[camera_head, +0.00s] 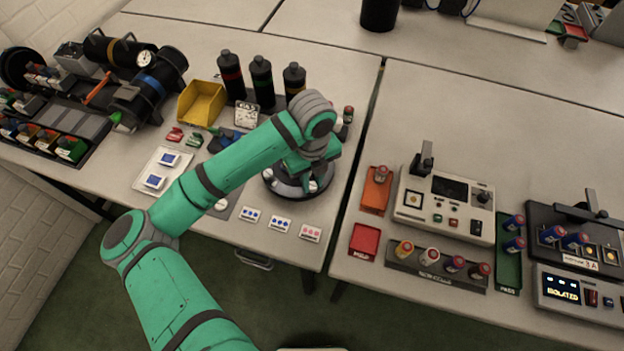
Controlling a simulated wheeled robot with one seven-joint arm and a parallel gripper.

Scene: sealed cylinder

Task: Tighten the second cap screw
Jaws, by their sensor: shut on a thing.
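A round dark fixture with a pale top (277,185) stands near the front right of the left table. My green arm reaches over it from the lower left, and my gripper (303,175) points down at its top. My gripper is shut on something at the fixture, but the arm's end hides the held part. The cap screws are too small and too covered to tell apart, and I cannot see how far any is turned in.
Three dark bottles (261,82) and a yellow bin (202,103) stand behind the arm. White cards (280,224) lie in front of the fixture. A grey tester (445,205) and a red tray (365,240) are on the right table, past a seam.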

